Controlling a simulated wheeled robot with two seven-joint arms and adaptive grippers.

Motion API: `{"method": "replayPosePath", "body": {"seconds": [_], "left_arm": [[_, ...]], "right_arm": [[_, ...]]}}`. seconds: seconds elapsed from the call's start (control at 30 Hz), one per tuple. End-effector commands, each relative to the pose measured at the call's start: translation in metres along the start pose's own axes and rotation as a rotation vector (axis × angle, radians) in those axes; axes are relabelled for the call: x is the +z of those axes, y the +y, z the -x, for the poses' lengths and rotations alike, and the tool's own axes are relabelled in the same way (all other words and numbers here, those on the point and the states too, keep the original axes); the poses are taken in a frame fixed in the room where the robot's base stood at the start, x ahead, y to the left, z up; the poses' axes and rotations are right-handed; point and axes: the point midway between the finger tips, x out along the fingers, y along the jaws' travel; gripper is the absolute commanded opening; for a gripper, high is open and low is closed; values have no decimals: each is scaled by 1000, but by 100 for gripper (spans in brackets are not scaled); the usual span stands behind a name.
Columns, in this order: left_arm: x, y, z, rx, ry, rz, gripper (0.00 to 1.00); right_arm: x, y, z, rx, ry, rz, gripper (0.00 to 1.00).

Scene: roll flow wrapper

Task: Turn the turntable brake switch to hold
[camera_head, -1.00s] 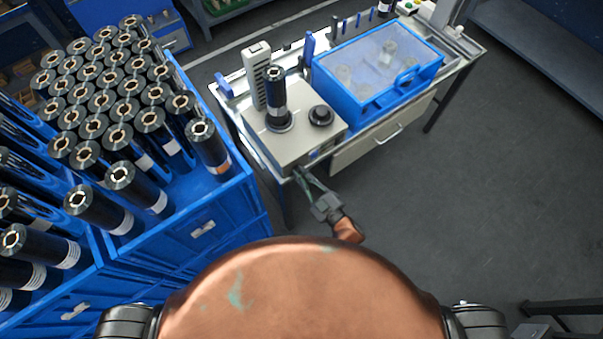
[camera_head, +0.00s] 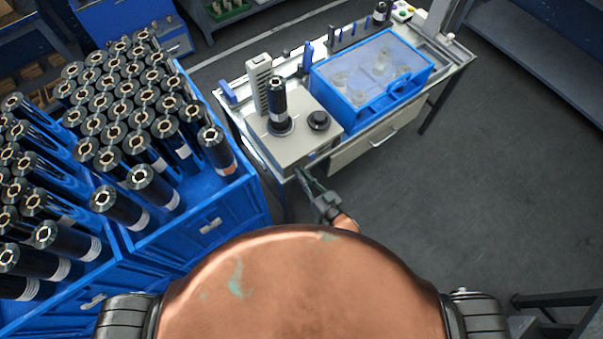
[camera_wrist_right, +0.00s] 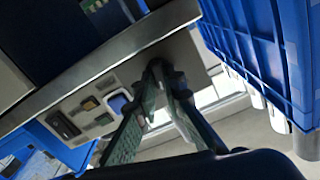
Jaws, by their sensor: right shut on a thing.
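The turntable machine (camera_head: 300,146) is a beige box at the near left end of the bench, with a black film roll (camera_head: 278,105) upright on it and a black knob (camera_head: 318,120) beside the roll. My right gripper (camera_head: 305,178) is at its front face. In the right wrist view, the right fingertips (camera_wrist_right: 162,76) are closed together at the metal front panel (camera_wrist_right: 125,80), around a small dark part that looks like the brake switch. The fingers largely hide it, so its setting cannot be read. My left gripper is not in view.
Blue crates (camera_head: 205,222) packed with black rolls stand close on the left. A blue box with a clear lid (camera_head: 372,68) sits on the bench to the right. Small sockets and a blue rocker (camera_wrist_right: 118,103) are beside the fingers on the panel.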

Motion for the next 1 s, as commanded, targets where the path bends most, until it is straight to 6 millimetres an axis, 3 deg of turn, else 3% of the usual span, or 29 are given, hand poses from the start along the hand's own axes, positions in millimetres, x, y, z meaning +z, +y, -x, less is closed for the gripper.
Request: {"method": "replayPosePath", "body": {"seconds": [0.43,1.0], "left_arm": [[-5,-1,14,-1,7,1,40],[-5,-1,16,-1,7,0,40]], "right_arm": [[0,0,0,-1,-1,-249,0],[2,1,0,-1,-2,-294,0]]}}
